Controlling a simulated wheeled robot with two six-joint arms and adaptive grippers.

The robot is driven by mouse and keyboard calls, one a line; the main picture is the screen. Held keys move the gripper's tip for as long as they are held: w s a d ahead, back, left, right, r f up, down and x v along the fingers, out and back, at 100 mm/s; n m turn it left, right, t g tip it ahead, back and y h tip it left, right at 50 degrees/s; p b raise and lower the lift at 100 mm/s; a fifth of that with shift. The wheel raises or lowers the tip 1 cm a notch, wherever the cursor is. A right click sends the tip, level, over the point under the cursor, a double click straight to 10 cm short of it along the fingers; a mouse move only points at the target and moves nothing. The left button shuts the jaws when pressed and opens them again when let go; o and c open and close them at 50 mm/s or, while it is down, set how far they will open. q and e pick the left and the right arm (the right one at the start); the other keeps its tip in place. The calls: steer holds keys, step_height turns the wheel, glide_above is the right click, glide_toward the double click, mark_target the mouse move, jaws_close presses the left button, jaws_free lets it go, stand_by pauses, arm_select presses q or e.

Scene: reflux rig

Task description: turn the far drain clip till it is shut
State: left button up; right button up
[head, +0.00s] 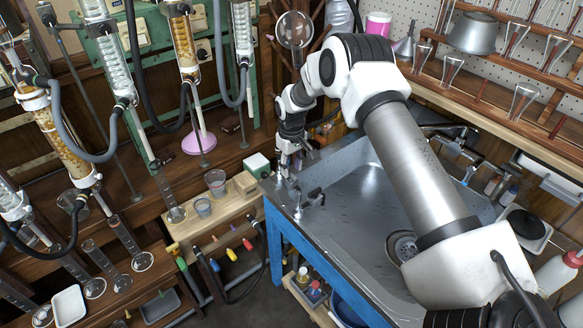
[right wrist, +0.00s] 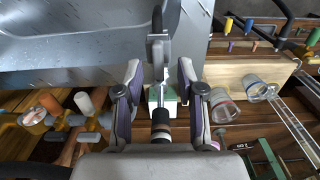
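A small metal fitting with a dark handle (head: 315,197) stands on the rim at the left corner of the steel sink. I cannot tell for certain whether it is the far drain clip. My right gripper (head: 285,172) points down at this corner, just left of the fitting. In the right wrist view my gripper (right wrist: 159,70) has its two fingers apart, with a metal fitting with a black looped top (right wrist: 157,45) showing between them. A dark upright cylinder (right wrist: 160,128) shows nearer the camera. Contact with the fingers cannot be made out. My left gripper is not in view.
The sink (head: 350,215) sits on a blue frame (head: 287,235). A green and white box (head: 258,166) and beakers (head: 215,182) stand close left of my right gripper. Glass columns and hoses (head: 185,45) fill the left side. Glassware shelves (head: 500,85) stand at the back right.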

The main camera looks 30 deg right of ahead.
mark_target(292, 175)
steer(key=shift+w+d+f, duration=0.1)
steer(key=shift+f, duration=0.5)
steer(key=shift+w+d+f, duration=0.1)
steer(key=shift+f, duration=0.5)
steer(key=shift+a+r, duration=0.1)
steer(key=shift+s+r, duration=0.1)
steer(key=shift+s, duration=0.05)
steer(key=shift+c, duration=1)
jaws_close()
